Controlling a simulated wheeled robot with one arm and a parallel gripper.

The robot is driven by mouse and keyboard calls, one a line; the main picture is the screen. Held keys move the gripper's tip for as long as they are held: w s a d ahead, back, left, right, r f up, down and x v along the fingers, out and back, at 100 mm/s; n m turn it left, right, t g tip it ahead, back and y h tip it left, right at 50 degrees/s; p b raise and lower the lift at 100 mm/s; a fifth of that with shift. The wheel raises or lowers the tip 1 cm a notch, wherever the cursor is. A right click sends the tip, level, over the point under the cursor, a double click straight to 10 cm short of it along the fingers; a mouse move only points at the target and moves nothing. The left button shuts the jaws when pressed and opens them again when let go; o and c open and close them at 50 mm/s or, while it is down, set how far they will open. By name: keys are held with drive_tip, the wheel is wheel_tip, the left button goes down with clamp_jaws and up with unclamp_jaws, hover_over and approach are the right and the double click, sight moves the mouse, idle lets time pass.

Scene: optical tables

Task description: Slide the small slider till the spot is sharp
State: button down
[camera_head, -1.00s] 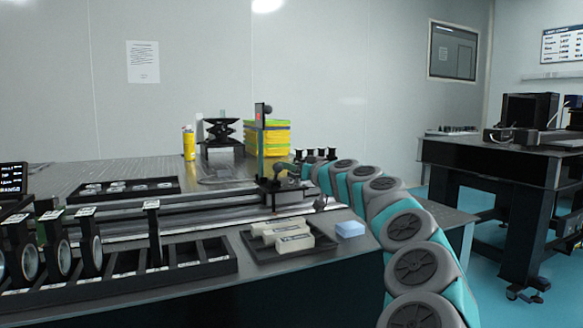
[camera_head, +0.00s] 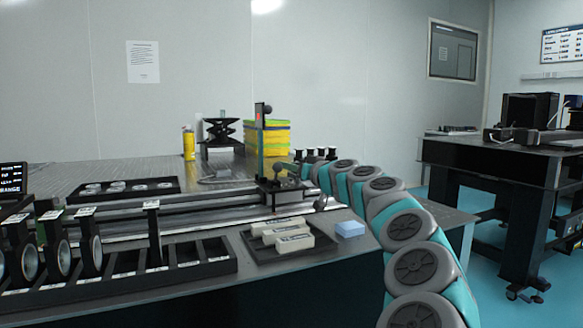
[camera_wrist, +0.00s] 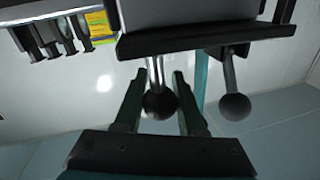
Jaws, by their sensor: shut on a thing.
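The small slider (camera_head: 283,185) sits on the long rail (camera_head: 205,212) on the optical table. A dark upright plate (camera_head: 260,140) stands at the slider, with a small red mark on it; I cannot tell how sharp the mark is. In the wrist view, my gripper (camera_wrist: 158,100) has its two fingers on either side of a black ball knob (camera_wrist: 160,105) on a short stem and is shut on it. A second black ball knob (camera_wrist: 235,106) hangs to the right, outside the fingers. In the head view the gripper is small and partly hidden at the slider.
A rack (camera_head: 190,262) with several lens holders stands at front left. A tray (camera_head: 262,258) of pale blocks and a blue block (camera_head: 350,229) lie near the front edge. Yellow boxes (camera_head: 272,137) and a lab jack (camera_head: 222,130) stand behind. A small display (camera_head: 12,178) is at far left.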

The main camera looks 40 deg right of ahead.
idle(0.4)
drive_tip(key=b, duration=0.5)
hover_over(261, 191)
drive_tip(key=shift+w+f, duration=0.1)
drive_tip(key=shift+f, duration=0.1)
drive_tip(key=shift+w+a+r, duration=0.1)
drive_tip(key=shift+a+r, duration=0.05)
drive_tip(key=shift+a, duration=0.3)
drive_tip(key=shift+d, duration=0.1)
drive_tip(key=c, duration=0.5)
unclamp_jaws()
drive_tip(key=shift+r, duration=0.1)
